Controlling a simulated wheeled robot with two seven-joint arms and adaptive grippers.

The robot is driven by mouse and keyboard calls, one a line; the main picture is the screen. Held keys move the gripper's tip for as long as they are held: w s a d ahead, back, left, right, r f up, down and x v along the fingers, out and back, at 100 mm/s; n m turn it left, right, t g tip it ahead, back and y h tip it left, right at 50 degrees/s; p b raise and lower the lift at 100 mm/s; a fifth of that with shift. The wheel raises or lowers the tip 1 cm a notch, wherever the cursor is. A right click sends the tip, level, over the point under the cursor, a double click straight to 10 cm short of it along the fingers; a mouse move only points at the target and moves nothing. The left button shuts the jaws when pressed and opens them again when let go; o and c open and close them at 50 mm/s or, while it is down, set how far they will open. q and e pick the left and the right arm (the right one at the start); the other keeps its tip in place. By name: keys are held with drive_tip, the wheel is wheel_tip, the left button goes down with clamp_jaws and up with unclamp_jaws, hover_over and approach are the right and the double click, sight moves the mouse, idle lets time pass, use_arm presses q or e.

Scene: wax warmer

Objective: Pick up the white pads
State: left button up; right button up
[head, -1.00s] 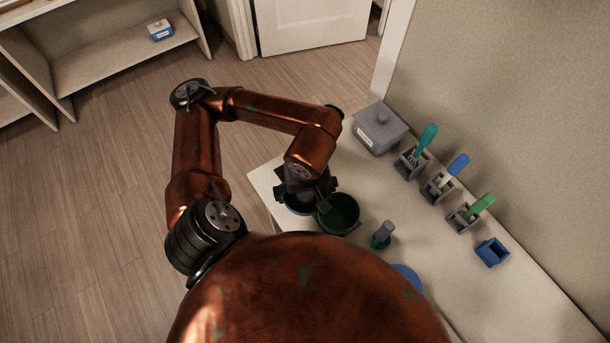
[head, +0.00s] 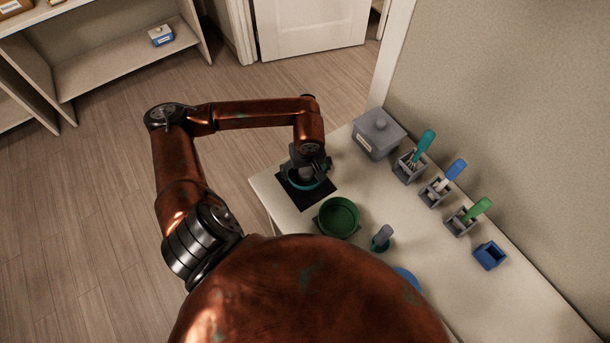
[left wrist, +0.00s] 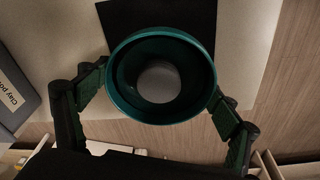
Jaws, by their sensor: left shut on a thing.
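I cannot make out any white pads for certain. My left gripper (head: 308,170) is over the black mat (head: 294,201) at the table's far left corner. In the left wrist view its fingers (left wrist: 158,84) are on both sides of a round teal pot (left wrist: 160,119) and shut on it. A pale round patch (left wrist: 158,83) shows in the middle of the pot; I cannot tell what it is. The teal pot (head: 293,183) is partly hidden by the gripper in the head view. My right gripper is not in view.
A green bowl (head: 339,216) stands in front of the mat, with a small grey-handled tool (head: 382,236) beside it. A grey lidded box (head: 378,138) and several holders with coloured handles (head: 424,142) line the wall. A blue open box (head: 490,255) is at the right.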

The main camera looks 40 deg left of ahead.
sight(305, 177)
use_arm(q)
wheel_tip(305, 177, down, 3)
drive_tip(key=shift+r+p, duration=0.1)
drive_tip(key=shift+p, duration=0.2)
drive_tip(key=shift+f, duration=0.2)
drive_tip(key=o, duration=1.6)
